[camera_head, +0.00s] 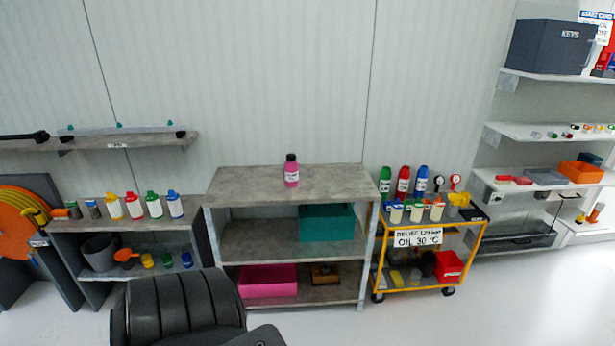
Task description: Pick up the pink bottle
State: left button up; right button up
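The pink bottle (291,172) has a black cap and a pale label. It stands upright on the grey top of the middle shelf unit (240,182), with nothing else on that surface. A black ribbed part at the bottom left of the head view looks like part of my own arm. It is below and in front of the shelf unit, well apart from the bottle. Neither of my grippers shows in the head view.
A teal bin (326,223) and a pink bin (268,281) sit on the lower shelves. A yellow cart (424,268) with several bottles stands to the right. A low shelf with several bottles (154,204) stands to the left. Pale floor is free in front.

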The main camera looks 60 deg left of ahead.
aim_at(291, 168)
jog(key=i, duration=2.45)
jog(key=u, duration=0.65)
